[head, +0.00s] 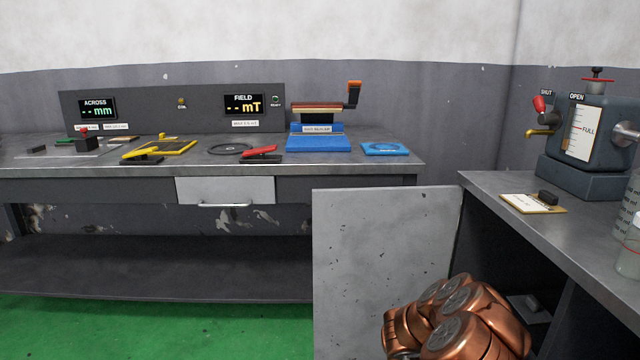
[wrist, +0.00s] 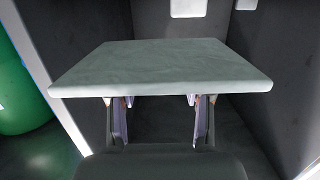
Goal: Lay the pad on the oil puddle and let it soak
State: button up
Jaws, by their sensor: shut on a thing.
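A pale grey-green, flat, square pad (wrist: 160,68) fills the middle of the wrist view. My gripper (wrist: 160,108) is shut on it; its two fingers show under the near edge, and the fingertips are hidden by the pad. The pad is held level between dark panel walls. In the head view my copper-coloured arm reaches toward the cabinet space under the right bench, and the gripper and pad are hidden there. No oil puddle can be made out in either view.
A grey cabinet door (head: 385,265) stands beside my arm. The right bench (head: 580,220) carries a tank (head: 592,135) and a clipboard (head: 532,203). The left bench (head: 60,178) holds several tools. A green rounded object (wrist: 22,88) is at the wrist view's left. Green floor (head: 150,328) is clear.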

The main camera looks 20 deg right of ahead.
jog(key=w+a+r+n+t+y, duration=0.1)
jog(key=w+a+r+n+t, duration=0.4)
jog(key=w+a, duration=0.45)
jog(key=w+a+r+n+t, duration=0.4)
jog(key=w+a+r+t, duration=0.3)
jog(key=w, duration=0.4)
jog(key=w+a+r+n+t+y, duration=0.1)
jog(key=a+r+n+t+y, duration=0.35)
jog(key=a, duration=0.85)
jog(key=a+r+n+t+y, duration=0.35)
jog(key=a+r+y, duration=0.2)
jog(key=a, duration=0.75)
jog(key=w+r+n+y+p, duration=0.15)
jog(key=w+r+p, duration=0.25)
jog(key=r+p, duration=0.8)
jog(key=w+r+n+y+p, duration=0.15)
jog(key=w+r+p, duration=0.25)
jog(key=r+p, duration=0.75)
jog(key=w+r+n+y+p, duration=0.1)
jog(key=w+r+y+p, duration=0.15)
jog(key=r+p, duration=0.95)
jog(key=s+f+m+h, duration=0.1)
jog(key=s+m+h, duration=0.2)
jog(key=s, duration=0.7)
jog(key=shift+d+f+m+g+h+b, duration=0.15)
jog(key=shift+f+m+g+h+b, duration=0.25)
jog(key=shift+h, duration=0.85)
